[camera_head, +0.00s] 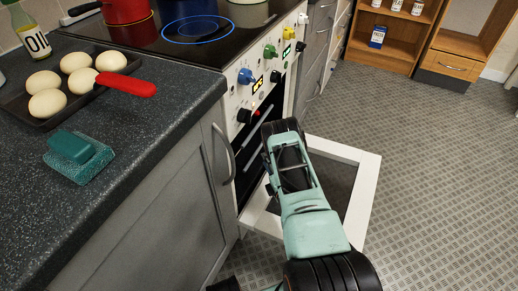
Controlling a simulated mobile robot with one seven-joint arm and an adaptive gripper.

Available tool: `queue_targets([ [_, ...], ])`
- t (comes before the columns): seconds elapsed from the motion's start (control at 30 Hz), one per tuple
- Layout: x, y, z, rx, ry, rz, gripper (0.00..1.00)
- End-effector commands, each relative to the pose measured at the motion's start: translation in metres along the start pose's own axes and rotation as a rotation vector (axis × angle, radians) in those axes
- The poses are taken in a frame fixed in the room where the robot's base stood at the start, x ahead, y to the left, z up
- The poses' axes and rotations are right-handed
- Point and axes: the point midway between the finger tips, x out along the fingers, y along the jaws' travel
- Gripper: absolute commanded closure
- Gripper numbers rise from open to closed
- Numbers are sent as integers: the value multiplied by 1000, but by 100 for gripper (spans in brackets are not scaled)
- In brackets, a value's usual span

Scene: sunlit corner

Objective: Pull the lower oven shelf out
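The oven (262,95) stands in the counter run, left of centre, with knobs along its front. Its door (366,190) is swung down open, a white frame around a dark panel. My teal and black arm reaches over the open door to the oven front. Dark parts at the arm's far end, around my gripper (268,172), lie against the dark opening. The fingers cannot be made out, nor whether they touch anything. The lower shelf cannot be made out; the arm and the steep view hide most of the oven's inside.
A grey counter (150,165) at left holds a tray of buns (20,103) with a red handle, a teal sponge (80,155) and a bottle (30,35). A red pot (125,10) stands on the hob, where one ring glows blue. Open floor (440,160) lies to the right.

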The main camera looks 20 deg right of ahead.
Motion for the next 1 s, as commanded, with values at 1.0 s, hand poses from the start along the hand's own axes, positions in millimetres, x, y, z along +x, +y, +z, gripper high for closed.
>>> queue_targets([
  [1.0,97,1,1,-1,-2,-1,81],
])
